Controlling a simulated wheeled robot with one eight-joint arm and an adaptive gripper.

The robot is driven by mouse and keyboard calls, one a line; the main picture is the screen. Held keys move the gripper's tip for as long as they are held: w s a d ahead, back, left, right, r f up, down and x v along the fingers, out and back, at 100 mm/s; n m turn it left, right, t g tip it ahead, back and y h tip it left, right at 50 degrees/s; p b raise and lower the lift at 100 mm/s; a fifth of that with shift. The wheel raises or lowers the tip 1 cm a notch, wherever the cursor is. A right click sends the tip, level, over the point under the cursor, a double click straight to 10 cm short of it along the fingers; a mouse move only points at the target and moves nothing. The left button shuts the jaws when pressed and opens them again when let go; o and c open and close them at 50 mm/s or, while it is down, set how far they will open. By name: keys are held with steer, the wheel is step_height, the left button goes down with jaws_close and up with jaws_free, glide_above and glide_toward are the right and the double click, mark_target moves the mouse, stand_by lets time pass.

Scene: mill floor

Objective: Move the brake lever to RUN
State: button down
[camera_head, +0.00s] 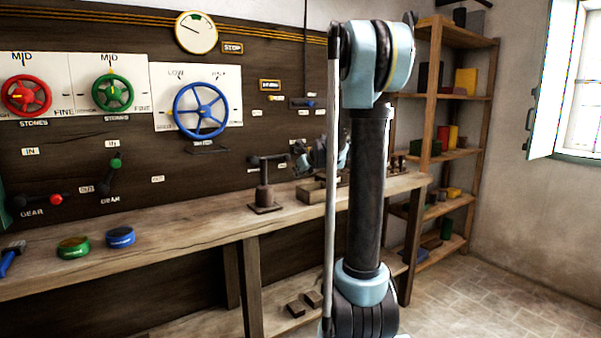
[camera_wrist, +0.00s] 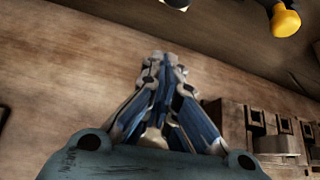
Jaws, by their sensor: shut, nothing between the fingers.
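My gripper (camera_wrist: 163,68) is shut and empty, its fingertips together in front of the brown wood in the wrist view. In the head view my gripper (camera_head: 322,156) is above the right part of the bench, partly hidden by my arm. A yellow knob on a dark stem (camera_wrist: 286,20) shows at the top right of the wrist view, apart from the fingers. I cannot tell if it is the brake lever. No RUN label is readable.
The wooden bench (camera_head: 185,222) runs under the panel, with a dark metal stand (camera_head: 264,190) left of the gripper. Red (camera_head: 26,96), green (camera_head: 112,92) and blue (camera_head: 200,110) handwheels are farther left. A shelf (camera_head: 455,153) stands behind my arm. Floor at right is clear.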

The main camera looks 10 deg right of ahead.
steer(key=x, duration=0.5)
steer(key=shift+a+r, duration=0.25)
steer(key=shift+r, duration=0.9)
steer(key=shift+w+a+r, duration=0.1)
steer(key=shift+r, duration=0.3)
steer(key=shift+w+a+r, duration=0.1)
steer(key=shift+a+r, duration=0.05)
steer(key=shift+r, duration=0.3)
steer(key=shift+d+r, duration=0.15)
steer(key=shift+d, duration=0.1)
